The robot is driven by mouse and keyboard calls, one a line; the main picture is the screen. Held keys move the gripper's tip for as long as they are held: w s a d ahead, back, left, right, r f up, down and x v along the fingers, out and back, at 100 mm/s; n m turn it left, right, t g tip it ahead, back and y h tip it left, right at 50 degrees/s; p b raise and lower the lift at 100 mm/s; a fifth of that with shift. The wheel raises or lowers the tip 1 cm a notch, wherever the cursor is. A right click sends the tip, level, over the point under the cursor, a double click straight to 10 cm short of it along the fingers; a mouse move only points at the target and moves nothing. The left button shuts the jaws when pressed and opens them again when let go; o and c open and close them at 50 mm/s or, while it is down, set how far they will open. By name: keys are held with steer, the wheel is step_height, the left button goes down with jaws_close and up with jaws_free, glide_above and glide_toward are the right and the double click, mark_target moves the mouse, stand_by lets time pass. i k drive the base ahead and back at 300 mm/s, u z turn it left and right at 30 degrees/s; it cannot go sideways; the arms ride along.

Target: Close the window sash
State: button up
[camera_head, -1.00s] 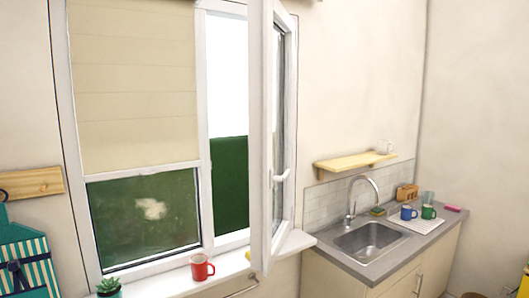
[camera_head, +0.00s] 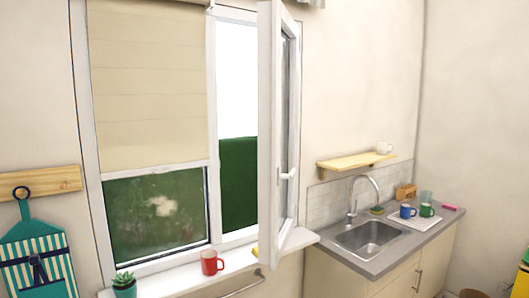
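The window sash (camera_head: 268,130) is a white-framed panel at the right half of the window. It stands swung open into the room, seen nearly edge-on. A white handle (camera_head: 288,175) sits on its right-hand visible face. The window opening (camera_head: 238,180) beside it shows white sky and a green area outside. The left half of the window has a lowered beige blind (camera_head: 150,85) over its upper part. My gripper is not in view.
A red mug (camera_head: 212,262) and a potted succulent (camera_head: 124,287) stand on the white sill (camera_head: 180,280). A yellow item (camera_head: 255,250) lies by the sash's lower edge. A sink counter (camera_head: 380,262) is at right, with a wooden shelf (camera_head: 345,163) above.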

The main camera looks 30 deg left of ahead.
mark_target(278, 60)
steer(key=u, duration=1)
steer(key=k, duration=0.95)
steer(key=z, duration=0.05)
steer(key=i, duration=0.85)
steer(key=u, duration=0.05)
